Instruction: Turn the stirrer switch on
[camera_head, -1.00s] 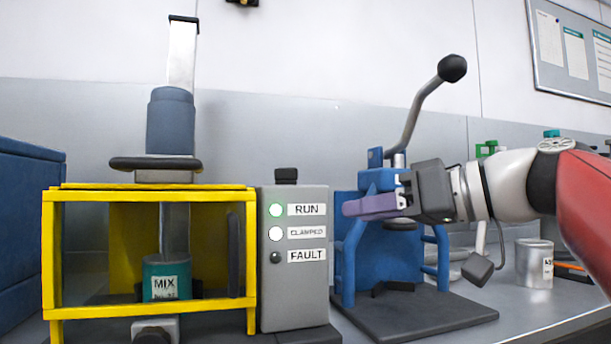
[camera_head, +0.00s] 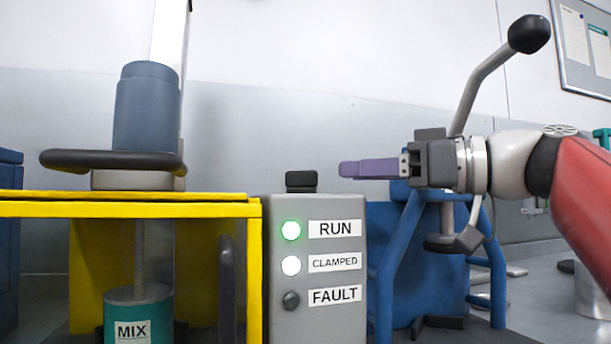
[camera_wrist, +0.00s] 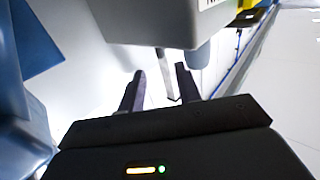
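The grey control box (camera_head: 318,280) stands right of the yellow guard frame. A black switch-like block (camera_head: 301,181) sits on its top; I cannot tell its on or off position. The RUN lamp (camera_head: 291,231) glows green, the CLAMPED lamp (camera_head: 291,265) is white, and the FAULT lamp (camera_head: 291,300) is dark. My gripper (camera_head: 346,169) points left, its purple fingers a little above the box's top and right of the black block, apart from it. In the wrist view my gripper's fingers (camera_wrist: 160,76) are spread with nothing held between them.
The yellow guard frame (camera_head: 130,208) encloses a teal MIX drum (camera_head: 140,309), with a blue-grey motor (camera_head: 147,105) above. Right of the box is a blue stand (camera_head: 395,285) with a ball-ended lever (camera_head: 487,80), close behind my arm. Space above the box is clear.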

